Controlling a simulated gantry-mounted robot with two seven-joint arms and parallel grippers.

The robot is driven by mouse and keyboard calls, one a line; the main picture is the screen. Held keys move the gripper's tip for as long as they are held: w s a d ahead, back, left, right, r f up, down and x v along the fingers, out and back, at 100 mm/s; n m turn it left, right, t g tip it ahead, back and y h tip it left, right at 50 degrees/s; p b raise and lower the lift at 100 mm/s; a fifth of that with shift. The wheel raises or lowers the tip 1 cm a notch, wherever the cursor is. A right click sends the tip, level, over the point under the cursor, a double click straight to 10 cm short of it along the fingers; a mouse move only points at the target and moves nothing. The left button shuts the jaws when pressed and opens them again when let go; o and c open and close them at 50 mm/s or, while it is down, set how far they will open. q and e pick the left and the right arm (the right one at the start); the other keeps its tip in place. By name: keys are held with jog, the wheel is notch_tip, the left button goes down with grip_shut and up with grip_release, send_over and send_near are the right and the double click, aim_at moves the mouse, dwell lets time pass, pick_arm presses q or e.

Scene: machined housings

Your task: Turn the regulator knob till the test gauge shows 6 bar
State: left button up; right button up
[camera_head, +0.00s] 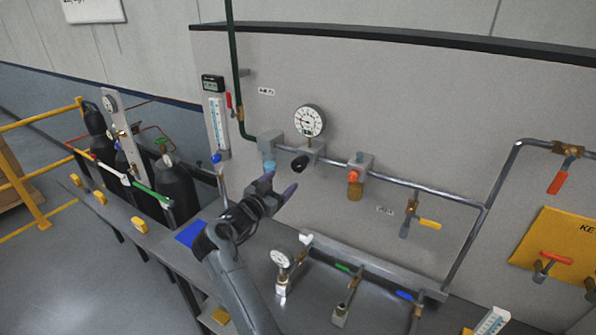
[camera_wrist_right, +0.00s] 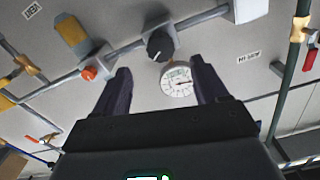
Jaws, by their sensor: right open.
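The regulator's black knob (camera_head: 300,163) sits on a grey block on the wall pipe, and it also shows in the right wrist view (camera_wrist_right: 158,45). A round white gauge (camera_head: 309,120) is just above it; it shows in the right wrist view too (camera_wrist_right: 178,82), which is upside down. Its needle is too small to read, and I cannot tell whether it is the test gauge. My right gripper (camera_head: 279,187) is open and empty, below and left of the knob, and apart from it. In the right wrist view the knob lies beyond the gap between my fingertips (camera_wrist_right: 160,64). My left gripper is not in view.
A second gauge (camera_head: 280,260) stands on the bench. An orange-capped filter (camera_head: 355,176) and a yellow-handled valve (camera_head: 428,223) are right of the knob. A flow tube (camera_head: 217,125) and a green pipe (camera_head: 233,60) are left. Black cylinders (camera_head: 175,190) stand far left.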

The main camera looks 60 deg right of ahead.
aim_at(296, 169)
jog(key=d+p, duration=0.1)
jog(key=d, duration=0.7)
jog(key=shift+w+d+r+p, duration=0.1)
jog(key=shift+d+r+p, duration=0.1)
jog(key=shift+d+p, duration=0.2)
jog(key=shift+d+f, duration=0.1)
jog(key=shift+d, duration=0.7)
jog(key=shift+c, duration=0.3)
jog(key=c, duration=0.9)
jog(key=shift+f+m+b, duration=0.1)
jog(key=shift+m+b, duration=0.2)
